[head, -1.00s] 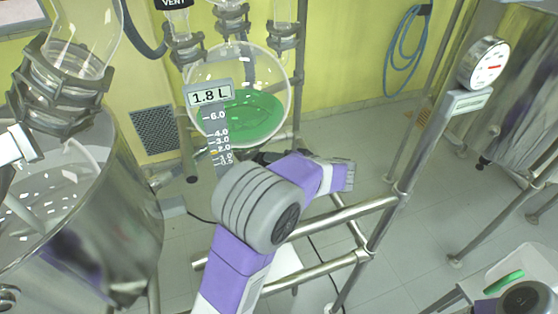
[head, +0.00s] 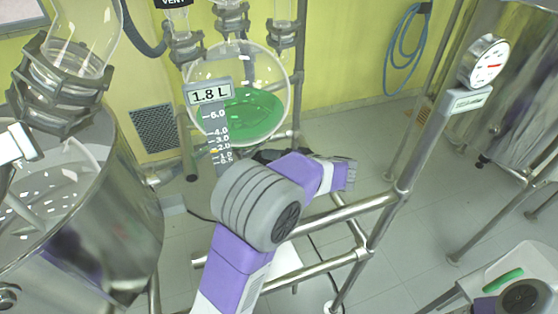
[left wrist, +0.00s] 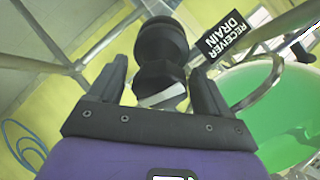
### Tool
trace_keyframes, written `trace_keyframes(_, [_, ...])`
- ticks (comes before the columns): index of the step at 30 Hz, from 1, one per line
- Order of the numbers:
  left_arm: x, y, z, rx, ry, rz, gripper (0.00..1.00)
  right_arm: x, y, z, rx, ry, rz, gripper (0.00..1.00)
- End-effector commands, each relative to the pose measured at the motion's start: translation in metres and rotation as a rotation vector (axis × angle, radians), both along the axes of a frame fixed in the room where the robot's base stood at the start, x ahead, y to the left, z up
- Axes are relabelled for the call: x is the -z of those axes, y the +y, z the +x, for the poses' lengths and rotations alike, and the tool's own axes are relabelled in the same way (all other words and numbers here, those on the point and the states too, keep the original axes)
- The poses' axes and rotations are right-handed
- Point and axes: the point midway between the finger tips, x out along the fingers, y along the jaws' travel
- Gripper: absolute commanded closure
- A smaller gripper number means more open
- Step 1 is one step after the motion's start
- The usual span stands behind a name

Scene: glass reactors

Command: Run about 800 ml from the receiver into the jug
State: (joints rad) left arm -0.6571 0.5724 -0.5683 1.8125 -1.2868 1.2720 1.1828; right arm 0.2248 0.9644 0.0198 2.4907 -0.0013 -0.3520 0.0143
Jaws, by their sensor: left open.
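The receiver (head: 272,72) is a round clear glass vessel holding green liquid, at upper middle in the head view. In the left wrist view a dark drain valve (left wrist: 161,48) stands beside a "RECEIVER DRAIN" sign (left wrist: 232,45), with the green receiver (left wrist: 292,103) at right. My left gripper (left wrist: 160,88) is open, its fingers either side of the valve's lower part; contact cannot be told. In the head view my left arm hides the drain area. I cannot make out the jug. My right gripper does not show clearly.
A steel vessel (head: 130,215) stands at left. Steel frame rails (head: 340,216) cross below the receiver. A pressure gauge (head: 487,62) is on a post at right. A pale tray (head: 470,285) with a green item (head: 503,278) is at lower right. Open floor lies between.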

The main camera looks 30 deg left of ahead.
Motion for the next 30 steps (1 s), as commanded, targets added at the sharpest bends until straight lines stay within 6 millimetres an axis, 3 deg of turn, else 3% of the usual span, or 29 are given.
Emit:
trace_keyframes(9, [-0.024,-0.045,-0.009,0.005,-0.002,-0.002,0.22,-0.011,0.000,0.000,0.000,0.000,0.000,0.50])
trace_keyframes(15, [-0.031,-0.062,-0.014,0.002,-0.001,-0.001,0.22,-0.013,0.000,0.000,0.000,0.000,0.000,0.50])
trace_keyframes(26, [-0.031,-0.063,-0.014,0.002,-0.001,-0.001,0.22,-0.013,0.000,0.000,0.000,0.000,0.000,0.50])
trace_keyframes(30, [-0.027,-0.054,-0.013,-0.002,0.000,-0.001,0.22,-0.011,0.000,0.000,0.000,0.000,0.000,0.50])
